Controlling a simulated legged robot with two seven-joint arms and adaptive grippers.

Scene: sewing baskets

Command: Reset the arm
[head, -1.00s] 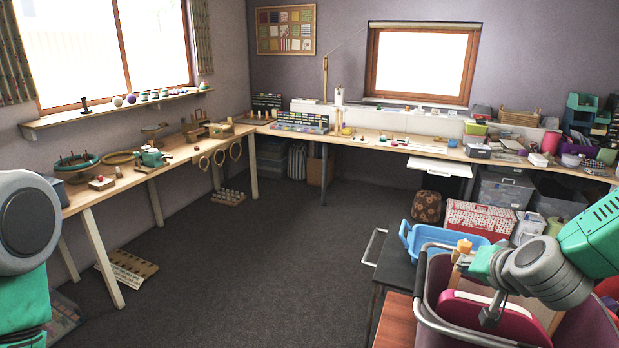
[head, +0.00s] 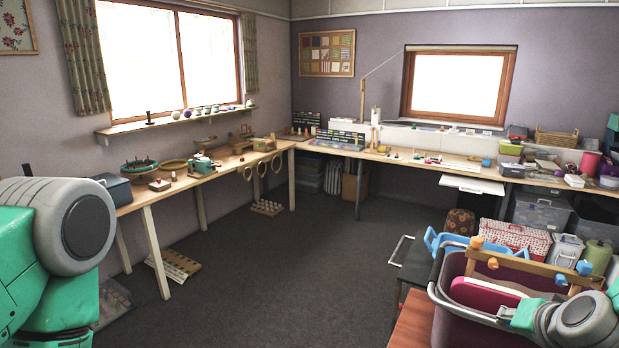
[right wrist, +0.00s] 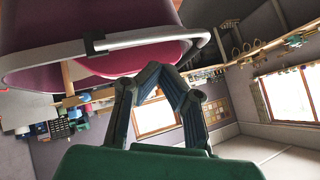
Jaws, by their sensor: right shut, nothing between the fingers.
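My right gripper (right wrist: 158,75) is shut and empty in the right wrist view, its dark fingers coming together. It is close to the grey-rimmed, maroon-lined container (right wrist: 110,50), apart from or touching it I cannot tell. In the head view that container (head: 445,300) is at the lower right, and my right forearm and wrist come in over its right side; the fingers cannot be made out there. My left arm is at the left edge of the head view, with its gripper out of the picture.
A blue tray (head: 432,241) is behind the container, with a red-patterned box (head: 515,238) beyond. The left wooden table (head: 135,200) and the long back worktop (head: 420,161) carry sewing things. The dark carpet (head: 290,270) between is mostly clear.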

